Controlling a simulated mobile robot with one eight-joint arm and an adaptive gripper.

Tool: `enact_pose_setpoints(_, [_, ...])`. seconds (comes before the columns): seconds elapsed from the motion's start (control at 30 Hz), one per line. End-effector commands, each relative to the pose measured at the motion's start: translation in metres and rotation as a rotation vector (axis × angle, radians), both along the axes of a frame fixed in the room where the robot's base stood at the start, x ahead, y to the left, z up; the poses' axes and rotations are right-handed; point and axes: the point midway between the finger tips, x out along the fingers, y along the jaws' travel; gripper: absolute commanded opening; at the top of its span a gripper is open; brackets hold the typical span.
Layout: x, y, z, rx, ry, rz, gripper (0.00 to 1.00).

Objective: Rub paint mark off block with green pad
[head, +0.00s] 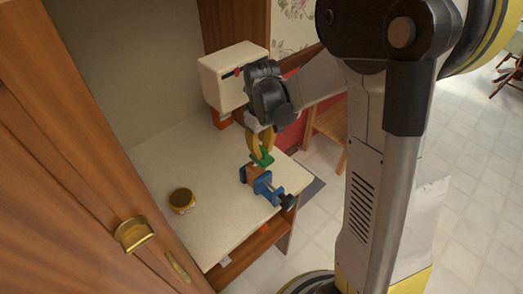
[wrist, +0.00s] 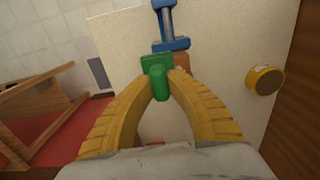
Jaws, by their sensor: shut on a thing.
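My gripper (head: 261,147) has yellow fingers and is shut on the green pad (head: 262,159). In the wrist view the green pad (wrist: 157,70) sits between the fingertips of my gripper (wrist: 160,92). A brown block (head: 253,171) is in a blue vise (head: 267,187) on the cream worktop. The pad is right over the block; I cannot tell whether they touch. In the wrist view the block (wrist: 182,61) shows only in part behind the pad, next to the blue vise (wrist: 171,43). No paint mark can be made out on the block.
A round yellow tin (head: 182,200) stands on the worktop (head: 225,225), left of the vise. A white box-like thing (head: 222,78) is behind my gripper. A wooden door with a brass handle (head: 134,235) is at the left. The worktop between tin and vise is clear.

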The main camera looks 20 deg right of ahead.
Motion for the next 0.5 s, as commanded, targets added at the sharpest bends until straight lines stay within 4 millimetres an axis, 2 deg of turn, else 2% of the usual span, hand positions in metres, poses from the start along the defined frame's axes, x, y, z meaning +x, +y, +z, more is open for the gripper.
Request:
enact_pose_setpoints(0.2, [-0.006,0.019,0.001,0.001,0.000,0.003,0.00])
enact_pose_setpoints(0.5, [-0.011,0.032,0.000,0.001,0.000,0.002,0.00])
